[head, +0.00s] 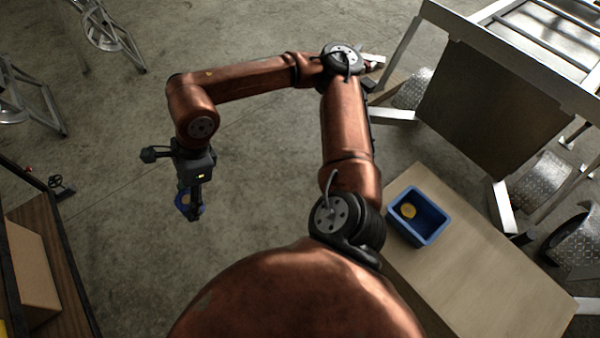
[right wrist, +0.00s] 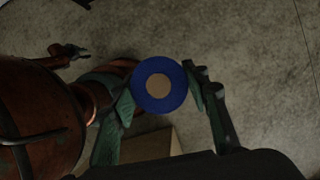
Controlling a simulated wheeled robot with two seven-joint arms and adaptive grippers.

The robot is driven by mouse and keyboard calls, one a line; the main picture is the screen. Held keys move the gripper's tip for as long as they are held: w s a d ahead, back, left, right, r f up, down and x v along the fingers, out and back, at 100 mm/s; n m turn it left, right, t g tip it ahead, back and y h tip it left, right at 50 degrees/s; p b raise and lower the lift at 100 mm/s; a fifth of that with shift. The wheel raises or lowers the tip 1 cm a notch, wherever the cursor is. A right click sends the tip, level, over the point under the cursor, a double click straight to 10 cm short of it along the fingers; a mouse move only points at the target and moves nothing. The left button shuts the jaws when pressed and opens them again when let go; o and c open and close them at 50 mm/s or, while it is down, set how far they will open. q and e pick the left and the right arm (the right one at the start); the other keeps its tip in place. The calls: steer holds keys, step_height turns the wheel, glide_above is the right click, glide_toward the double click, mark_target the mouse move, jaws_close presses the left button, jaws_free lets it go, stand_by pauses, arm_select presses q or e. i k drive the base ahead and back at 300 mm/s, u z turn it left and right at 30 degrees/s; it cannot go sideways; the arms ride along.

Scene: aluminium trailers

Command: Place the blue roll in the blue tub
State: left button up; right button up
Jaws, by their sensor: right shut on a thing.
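The blue roll (right wrist: 180,85) is a blue ring around a tan round centre in the right wrist view. My right gripper (right wrist: 160,88) is shut on it, with one green-padded finger at each side. In the head view the roll (head: 182,204) hangs below my right gripper (head: 194,208), partly hidden by it, above the floor and left of centre. The blue tub (head: 420,237) stands upright on a light wooden table at the right, well apart from the roll. A yellow round thing (head: 408,211) lies inside the tub.
The wooden table (head: 470,290) is bare around the tub. A metal trailer with a dark panel (head: 490,105) stands behind it. A tan box (head: 32,265) sits on a brown surface at the lower left. Open concrete floor (head: 250,150) lies between.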

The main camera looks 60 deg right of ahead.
mark_target(419, 229)
steer(key=k, duration=0.9)
steer(key=z, duration=2.05)
steer(key=i, duration=0.5)
steer(key=z, duration=0.05)
